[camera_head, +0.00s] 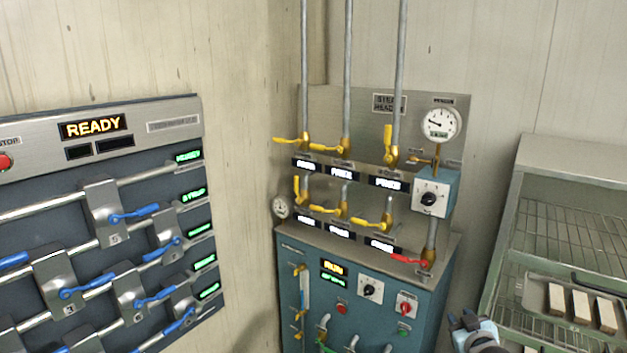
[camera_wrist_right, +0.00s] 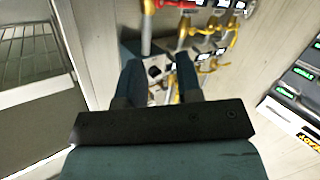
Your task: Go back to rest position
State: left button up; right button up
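My right gripper (camera_head: 473,326) shows at the bottom edge of the head view, between the steam header cabinet (camera_head: 262,262) and the rack (camera_head: 512,205). In the right wrist view my right gripper (camera_wrist_right: 159,75) has its two dark fingers apart, with nothing held between them. Valves and panel parts show in the background through the gap. My left gripper is not in the head view. The task line names no separate object.
A board (camera_head: 165,112) reading READY with several blue-handled valves stands on the left. Yellow-handled valves, a red handle (camera_head: 409,259) and a gauge (camera_head: 440,123) are on the steam header. The rack at right holds a tray with pale bars (camera_head: 581,306).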

jog(key=s+a+f+g+y, duration=0.1)
jog(key=s+a+f, duration=0.2)
jog(key=s+f, duration=0.3)
jog(key=s+a+f+g, duration=0.1)
jog(key=s+a+f, duration=0.2)
jog(key=s, duration=0.5)
jog(key=s+a+f+g+y, duration=0.1)
jog(key=s+a+f, duration=0.35)
jog(key=s, duration=0.25)
jog(key=s+a+f+g, duration=0.1)
jog(key=s+a+f, duration=0.1)
jog(key=s, duration=0.7)
jog(key=s+a+f+m+g, duration=0.1)
jog(key=s+a, duration=0.2)
jog(key=s, duration=0.6)
jog(key=shift+a+f+y, duration=0.25)
jog(key=shift+f+y, duration=0.1)
jog(key=shift+y, duration=0.05)
